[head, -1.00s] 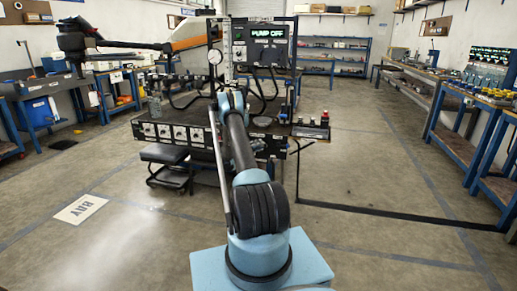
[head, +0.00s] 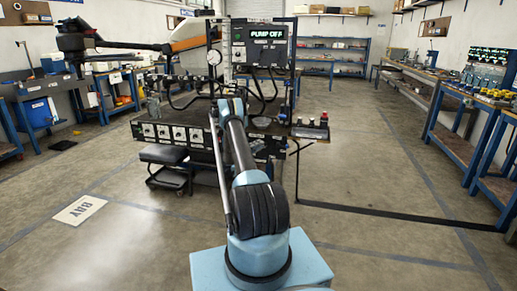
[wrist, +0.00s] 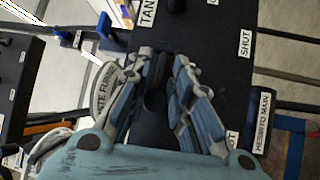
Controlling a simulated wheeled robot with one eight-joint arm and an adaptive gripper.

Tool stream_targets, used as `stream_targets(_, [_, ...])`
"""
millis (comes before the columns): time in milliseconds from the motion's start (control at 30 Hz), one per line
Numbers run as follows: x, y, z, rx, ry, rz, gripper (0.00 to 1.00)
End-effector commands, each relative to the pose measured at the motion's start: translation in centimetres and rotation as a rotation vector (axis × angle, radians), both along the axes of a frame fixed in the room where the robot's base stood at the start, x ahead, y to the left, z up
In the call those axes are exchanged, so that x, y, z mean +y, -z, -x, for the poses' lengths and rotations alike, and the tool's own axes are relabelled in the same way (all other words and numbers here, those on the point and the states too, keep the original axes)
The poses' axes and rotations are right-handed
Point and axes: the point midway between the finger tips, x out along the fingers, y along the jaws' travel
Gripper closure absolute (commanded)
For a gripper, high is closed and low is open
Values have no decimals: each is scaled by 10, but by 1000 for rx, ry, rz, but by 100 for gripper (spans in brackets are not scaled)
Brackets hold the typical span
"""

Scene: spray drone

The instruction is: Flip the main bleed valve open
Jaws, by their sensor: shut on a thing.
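In the wrist view, my gripper (wrist: 164,60) has its two blue-grey fingers closed around a dark upright handle (wrist: 154,98) on a black panel (wrist: 215,55). The fingers cover much of the handle, and its exact turn is hard to read. I take it for the bleed valve's lever, but its own name label is not clear. A white "SHUT" label (wrist: 246,43) lies to the right of the fingers. In the head view, the black service bench (head: 190,112) stands ahead, and my arm hides the gripper and the valve.
A round funnel (wrist: 106,90) marked as waste is left of the fingers. The bench display (head: 267,32) reads "PUMP OFF".

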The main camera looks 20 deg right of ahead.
Motion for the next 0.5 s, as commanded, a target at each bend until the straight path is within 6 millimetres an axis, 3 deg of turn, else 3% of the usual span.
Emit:
stream_targets(67, [1, 2, 0, 1, -3, -4, 100])
stream_targets(100, [2, 2, 0, 0, -3, -4, 71])
stream_targets(500, [7, 2, 1, -1, -2, -3, 71])
